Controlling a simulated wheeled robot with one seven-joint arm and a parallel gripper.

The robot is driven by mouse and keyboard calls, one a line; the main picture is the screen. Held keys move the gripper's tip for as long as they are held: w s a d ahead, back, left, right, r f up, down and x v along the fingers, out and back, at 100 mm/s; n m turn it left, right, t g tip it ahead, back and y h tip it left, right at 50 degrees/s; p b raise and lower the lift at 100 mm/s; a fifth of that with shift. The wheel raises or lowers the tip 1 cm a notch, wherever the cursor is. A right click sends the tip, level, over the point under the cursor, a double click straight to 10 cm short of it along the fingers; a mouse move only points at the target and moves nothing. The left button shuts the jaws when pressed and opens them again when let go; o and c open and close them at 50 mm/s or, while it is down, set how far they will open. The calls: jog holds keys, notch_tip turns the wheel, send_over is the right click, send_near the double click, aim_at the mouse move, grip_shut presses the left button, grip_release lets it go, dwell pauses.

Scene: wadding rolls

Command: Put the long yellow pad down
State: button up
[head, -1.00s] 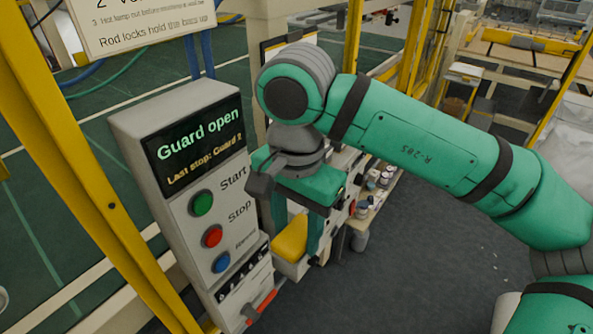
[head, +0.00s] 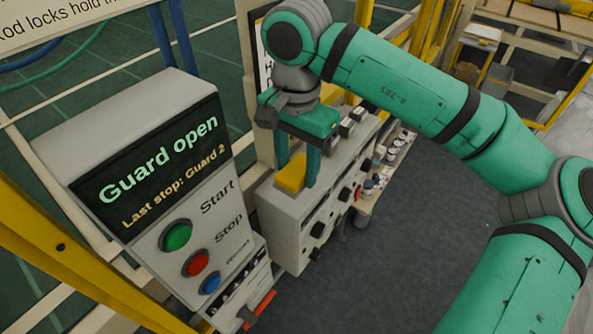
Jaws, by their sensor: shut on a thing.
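The long yellow pad (head: 291,172) is between the two fingers of my gripper (head: 298,176), which is shut on it. The pad is at the left end of the top of a grey cabinet (head: 283,217). I cannot tell whether it touches that top or hangs just above it. The gripper points down, and its green body hides part of the cabinet top behind the pad.
Several small grey blocks (head: 346,127) stand along the cabinet top, right of my gripper. A control box (head: 150,150) reading "Guard open" stands close on the left. A shelf with small jars (head: 378,165) lies beyond the cabinet. Dark floor on the right is clear.

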jog(key=w+f, duration=0.6)
jog(key=w, duration=0.1)
jog(key=shift+f, duration=0.35)
jog(key=shift+w+f, duration=0.15)
jog(key=shift+f, duration=0.75)
jog(key=shift+w+f, duration=0.1)
jog(key=shift+f, duration=0.75)
jog(key=shift+f, duration=0.15)
jog(key=o, duration=0.9)
notch_tip(320, 180, up, 12)
jog(key=shift+r, duration=0.2)
